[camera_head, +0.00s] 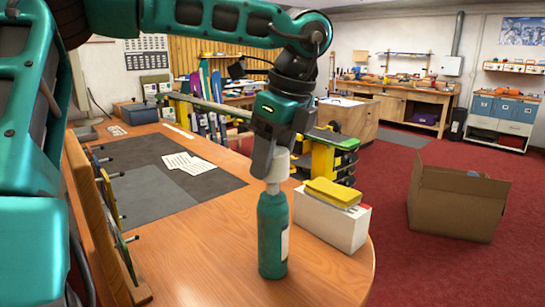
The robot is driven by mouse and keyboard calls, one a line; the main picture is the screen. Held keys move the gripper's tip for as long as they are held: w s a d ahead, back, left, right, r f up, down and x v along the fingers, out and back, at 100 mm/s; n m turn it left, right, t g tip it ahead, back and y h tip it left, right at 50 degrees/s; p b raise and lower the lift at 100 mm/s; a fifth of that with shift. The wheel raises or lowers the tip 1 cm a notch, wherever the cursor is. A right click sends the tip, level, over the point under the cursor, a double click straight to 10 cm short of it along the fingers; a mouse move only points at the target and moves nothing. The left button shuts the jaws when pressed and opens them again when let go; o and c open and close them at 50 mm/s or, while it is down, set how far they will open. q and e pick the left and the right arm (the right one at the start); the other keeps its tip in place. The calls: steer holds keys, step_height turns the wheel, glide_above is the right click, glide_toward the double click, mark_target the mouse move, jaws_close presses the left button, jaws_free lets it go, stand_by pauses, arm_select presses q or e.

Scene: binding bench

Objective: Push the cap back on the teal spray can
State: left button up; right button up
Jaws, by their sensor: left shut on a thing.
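The teal spray can (273,238) stands upright near the front of the wooden table, with a pale label on its right side. My left gripper (270,158) comes down from above and is shut on the white cap (279,168). The cap is right above the can's top, roughly in line with it. A narrow pale part shows between the cap and the teal shoulder. I cannot tell whether the cap touches the can. The near finger hides part of the cap. My right gripper is not in view.
A white box (325,222) with a yellow pad (333,192) on top stands close to the right of the can. A dark mat (150,180) with papers lies at left. The wooden tabletop (205,265) left of the can is clear. An open cardboard box (455,205) is on the red floor.

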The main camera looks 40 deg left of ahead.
mark_target(273, 177)
arm_select(q)
steer(key=shift+b, duration=0.3)
stand_by(0.6)
steer(key=shift+f+b, duration=1.65)
steer(key=shift+b, duration=0.2)
stand_by(0.5)
stand_by(0.9)
steer(key=shift+f+b, duration=0.4)
steer(key=shift+b, duration=0.4)
steer(key=o, duration=1.4)
steer(key=shift+r+p, duration=2.3)
steer(key=shift+r, duration=1.2)
